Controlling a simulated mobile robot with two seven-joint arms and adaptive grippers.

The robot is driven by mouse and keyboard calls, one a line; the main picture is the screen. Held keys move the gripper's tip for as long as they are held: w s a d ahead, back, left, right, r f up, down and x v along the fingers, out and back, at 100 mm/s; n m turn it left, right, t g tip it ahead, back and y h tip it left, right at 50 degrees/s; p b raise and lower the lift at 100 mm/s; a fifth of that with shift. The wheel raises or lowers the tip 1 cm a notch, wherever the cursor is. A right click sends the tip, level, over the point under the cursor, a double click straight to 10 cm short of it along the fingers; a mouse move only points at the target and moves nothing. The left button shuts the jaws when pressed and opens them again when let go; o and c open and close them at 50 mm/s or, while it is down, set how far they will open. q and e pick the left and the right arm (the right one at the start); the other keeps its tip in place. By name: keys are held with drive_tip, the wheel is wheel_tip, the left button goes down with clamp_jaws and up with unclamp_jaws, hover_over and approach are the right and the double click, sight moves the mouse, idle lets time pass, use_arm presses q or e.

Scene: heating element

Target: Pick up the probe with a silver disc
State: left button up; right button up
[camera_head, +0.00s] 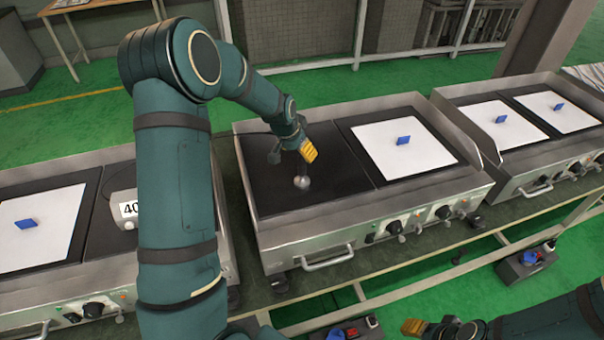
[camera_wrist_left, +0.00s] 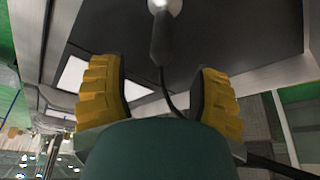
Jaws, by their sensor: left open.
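The probe (camera_wrist_left: 162,38) has a dark handle, a cable and a shiny silver end, cut off at the top edge of the left wrist view. In the head view its silver disc (camera_head: 302,182) shows over the dark left plate of the middle griddle. My left gripper (camera_head: 293,154) is above that plate, just behind the disc. In the left wrist view the left gripper (camera_wrist_left: 158,80) is open, its yellow fingers apart. The handle appears between and beyond the fingertips, with no visible contact. My right gripper (camera_head: 430,328) is at the lower edge, partly cut off.
The middle griddle (camera_head: 370,218) has a raised metal rim and front knobs. Its right plate carries a white sheet (camera_head: 425,160) with a blue block (camera_head: 403,140). More griddles stand left and right. A box marked 40 (camera_head: 125,207) is partly hidden behind my left arm.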

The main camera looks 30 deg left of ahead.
sight(303, 161)
use_arm(q)
drive_tip(key=x, duration=0.7)
drive_tip(key=shift+w+f+b, duration=0.15)
drive_tip(key=shift+b, duration=0.15)
clamp_jaws()
